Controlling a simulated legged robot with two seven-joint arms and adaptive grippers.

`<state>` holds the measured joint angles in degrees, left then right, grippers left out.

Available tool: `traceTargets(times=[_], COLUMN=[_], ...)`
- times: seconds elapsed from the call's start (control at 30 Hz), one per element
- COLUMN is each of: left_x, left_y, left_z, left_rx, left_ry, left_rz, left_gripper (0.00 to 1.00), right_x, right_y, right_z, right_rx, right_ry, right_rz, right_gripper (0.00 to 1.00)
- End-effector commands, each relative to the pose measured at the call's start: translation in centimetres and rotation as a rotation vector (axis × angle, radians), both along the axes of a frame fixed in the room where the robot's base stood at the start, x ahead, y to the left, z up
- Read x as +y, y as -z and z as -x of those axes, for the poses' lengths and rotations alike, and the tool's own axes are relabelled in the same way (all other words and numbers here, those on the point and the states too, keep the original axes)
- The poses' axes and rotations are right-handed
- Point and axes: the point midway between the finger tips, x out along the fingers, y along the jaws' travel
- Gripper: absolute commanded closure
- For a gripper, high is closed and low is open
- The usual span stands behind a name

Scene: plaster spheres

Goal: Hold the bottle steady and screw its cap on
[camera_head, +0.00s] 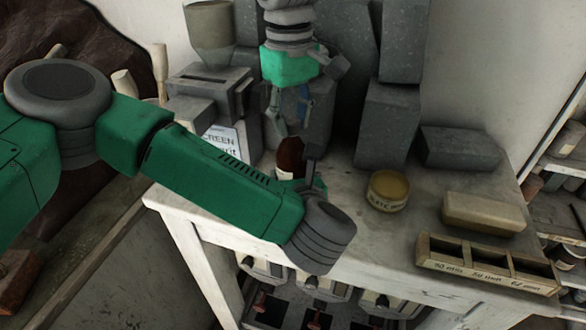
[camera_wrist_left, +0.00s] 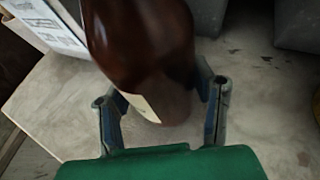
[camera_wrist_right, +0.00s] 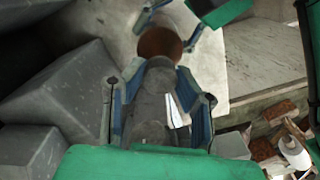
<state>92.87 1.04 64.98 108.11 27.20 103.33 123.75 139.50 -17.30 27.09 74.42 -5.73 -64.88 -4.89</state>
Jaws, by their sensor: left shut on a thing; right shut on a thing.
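The brown bottle (camera_head: 290,158) stands on the grey bench, partly hidden by my left arm in the head view. In the left wrist view the bottle (camera_wrist_left: 145,50) fills the space between the fingers, with a pale label edge low on it. My left gripper (camera_head: 303,178) is shut on the bottle from the front. My right gripper (camera_head: 292,128) points down just above the bottle's top. In the right wrist view a grey piece, seemingly the cap (camera_wrist_right: 157,80), lies between its fingers, with the bottle's brown round top (camera_wrist_right: 160,42) beyond. I cannot tell whether cap and bottle touch.
Grey blocks (camera_head: 388,125) stand behind and right of the bottle. A round yellowish tin (camera_head: 387,190), a pale block (camera_head: 483,214) and a compartment tray (camera_head: 487,270) are on the right of the bench (camera_head: 345,220). A printed sign (camera_head: 226,141) and a funnel-topped device (camera_head: 210,35) stand left.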

Motion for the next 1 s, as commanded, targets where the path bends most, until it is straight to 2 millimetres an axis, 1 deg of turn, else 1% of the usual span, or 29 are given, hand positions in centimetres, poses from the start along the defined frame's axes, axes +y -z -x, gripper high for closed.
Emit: traceTargets(times=[0.03, 0.07, 0.1, 0.37, 0.43, 0.73, 0.83, 1.0], left_x=[-0.2, -0.2, -0.2, -0.1, -0.1, 0.0, 0.0, 0.0], left_y=[0.1, 0.1, 0.1, 0.1, 0.1, 0.1, 0.1, 0.1], left_z=[0.2, 0.2, 0.2, 0.1, 0.1, 0.1, 0.1, 0.0], left_rx=[0.003, 0.003, 0.003, 0.003, 0.003, 0.003, 0.003, 0.003], left_ry=[0.007, 0.007, 0.007, 0.005, 0.004, 0.002, 0.002, 0.001], left_rz=[-0.001, -0.001, -0.001, -0.001, -0.001, -0.001, -0.001, -0.001], left_gripper=[1.00, 1.00, 1.00, 1.00, 1.00, 1.00, 1.00, 1.00], right_x=[0.1, 0.1, 0.1, 0.1, 0.1, 0.1, 0.1, 0.1], right_y=[-0.1, -0.1, -0.1, -0.1, -0.3, -3.9, -4.5, -4.6], right_z=[-0.2, -0.2, -0.2, -0.1, -0.1, -0.2, -0.2, -0.2], right_rx=[-0.007, -0.007, -0.007, -0.004, -0.004, -0.004, -0.002, -0.001], right_ry=[-0.001, -0.001, -0.001, -0.003, -0.003, -0.003, -0.004, -0.004], right_rz=[-0.006, -0.006, -0.006, -0.003, -0.003, -0.003, -0.002, -0.001], right_gripper=[1.00, 0.64, 0.54, 0.54, 0.54, 0.54, 0.54, 0.54])
